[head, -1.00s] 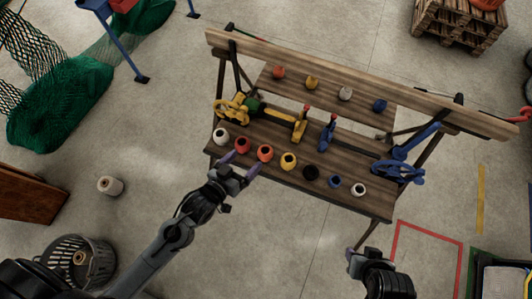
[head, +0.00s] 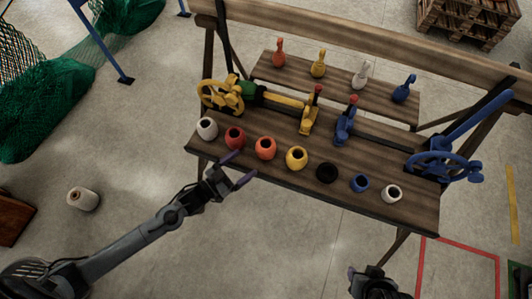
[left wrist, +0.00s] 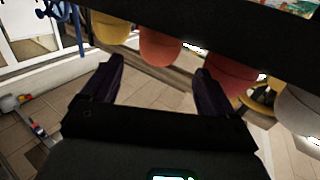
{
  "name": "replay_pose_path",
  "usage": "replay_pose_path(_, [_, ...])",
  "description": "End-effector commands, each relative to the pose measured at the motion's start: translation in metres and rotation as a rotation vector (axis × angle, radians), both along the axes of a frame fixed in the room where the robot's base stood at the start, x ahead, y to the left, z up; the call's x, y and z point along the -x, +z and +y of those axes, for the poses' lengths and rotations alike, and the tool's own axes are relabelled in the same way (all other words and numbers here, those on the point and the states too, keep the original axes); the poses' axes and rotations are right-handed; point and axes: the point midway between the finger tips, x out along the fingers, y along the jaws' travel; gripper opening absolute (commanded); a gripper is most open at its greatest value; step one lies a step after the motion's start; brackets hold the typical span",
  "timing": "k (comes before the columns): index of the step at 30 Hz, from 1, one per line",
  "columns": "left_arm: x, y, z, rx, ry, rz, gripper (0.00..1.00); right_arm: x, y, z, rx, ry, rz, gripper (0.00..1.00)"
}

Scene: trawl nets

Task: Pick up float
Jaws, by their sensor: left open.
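A row of floats with dark openings lies along the bench's front: white (head: 207,128), red (head: 235,138), orange (head: 265,148), yellow (head: 297,158), black (head: 327,172), blue (head: 360,182) and another white one (head: 392,193). My left gripper (head: 238,168) is open and empty, just off the front edge by the red and orange floats. In the left wrist view, the yellow (left wrist: 112,28), orange (left wrist: 160,46), red (left wrist: 230,75) and white (left wrist: 298,108) floats show beyond its spread fingers, apart from them. My right gripper (head: 372,282) is partly cut off at the bottom edge.
The wooden bench (head: 300,190) carries a yellow wheeled tool (head: 222,96), a blue wheeled tool (head: 444,166) and a back shelf with several small coloured items. A spool (head: 83,198) stands on the floor. Green netting (head: 50,105) lies left.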

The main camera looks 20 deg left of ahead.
Motion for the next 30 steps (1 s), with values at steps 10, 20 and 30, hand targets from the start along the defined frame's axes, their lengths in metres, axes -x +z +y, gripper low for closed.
replay_pose_path(10, [-0.039, -0.002, -0.02, 0.002, 0.001, -0.005, 0.87, 0.0, -0.008, 0.001, -0.003, -0.002, -0.002, 0.43])
replay_pose_path(20, [-0.057, -0.002, -0.031, 0.002, 0.0, -0.005, 0.87, 0.0, -0.011, 0.0, -0.003, -0.002, -0.002, 0.43])
replay_pose_path(30, [-0.091, -0.004, -0.049, 0.001, 0.0, -0.004, 0.87, 0.0, -0.018, 0.0, 0.001, 0.001, 0.0, 0.43])
